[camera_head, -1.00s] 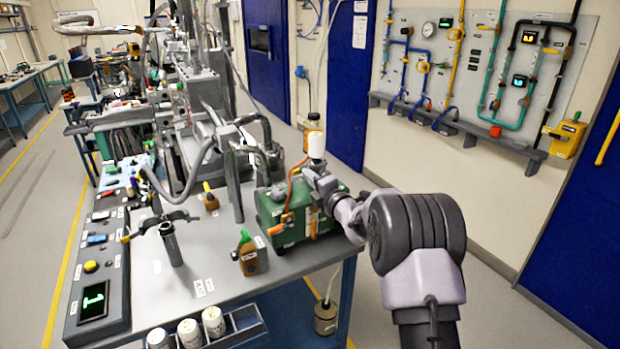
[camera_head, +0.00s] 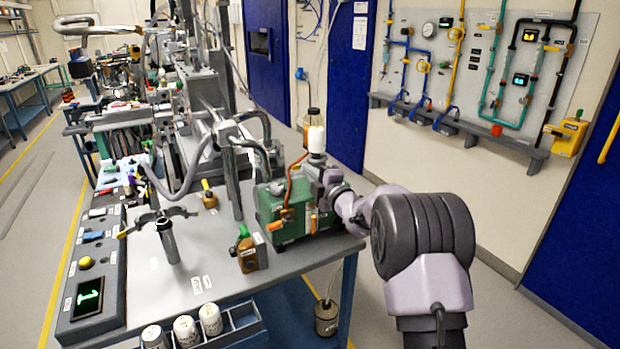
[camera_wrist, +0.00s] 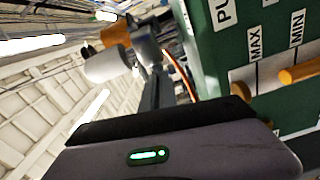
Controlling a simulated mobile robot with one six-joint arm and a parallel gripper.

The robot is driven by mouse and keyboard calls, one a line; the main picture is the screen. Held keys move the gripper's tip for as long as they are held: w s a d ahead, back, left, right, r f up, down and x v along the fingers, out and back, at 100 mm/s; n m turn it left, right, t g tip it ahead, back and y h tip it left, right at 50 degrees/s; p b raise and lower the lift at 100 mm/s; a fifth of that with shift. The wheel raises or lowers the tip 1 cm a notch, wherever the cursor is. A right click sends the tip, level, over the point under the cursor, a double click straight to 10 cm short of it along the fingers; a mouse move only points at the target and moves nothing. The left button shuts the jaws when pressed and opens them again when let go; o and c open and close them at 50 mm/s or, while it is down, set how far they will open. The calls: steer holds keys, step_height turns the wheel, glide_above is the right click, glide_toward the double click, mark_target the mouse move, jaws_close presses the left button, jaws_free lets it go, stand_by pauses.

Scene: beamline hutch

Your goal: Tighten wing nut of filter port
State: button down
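The green vacuum pump (camera_head: 277,231) stands at the right end of the bench. A white cylinder (camera_head: 316,140), which looks like its filter, stands upright above it. In the wrist view the white cylinder (camera_wrist: 107,64) has an orange part (camera_wrist: 114,35) and a grey metal fitting (camera_wrist: 147,38) beside it. I cannot clearly make out the wing nut; it may be at that fitting or hidden. My gripper (camera_head: 320,176) is at the pump's upper right, close below the white cylinder. The wrist view shows its body low in front; the fingers are not distinct, so their opening cannot be told.
An orange hose (camera_head: 289,187) runs up the pump's front. Grey pipes (camera_head: 233,180) rise left of the pump.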

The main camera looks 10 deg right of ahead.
steer(key=m+b, duration=0.1)
steer(key=m, duration=0.3)
steer(key=shift+m, duration=0.4)
stand_by(0.4)
steer(key=c, duration=1.6)
jaws_free()
steer(key=shift+c, duration=0.2)
steer(key=p+v, duration=0.3)
steer(key=v, duration=1.4)
steer(key=shift+s, duration=0.2)
steer(key=shift+d, duration=0.1)
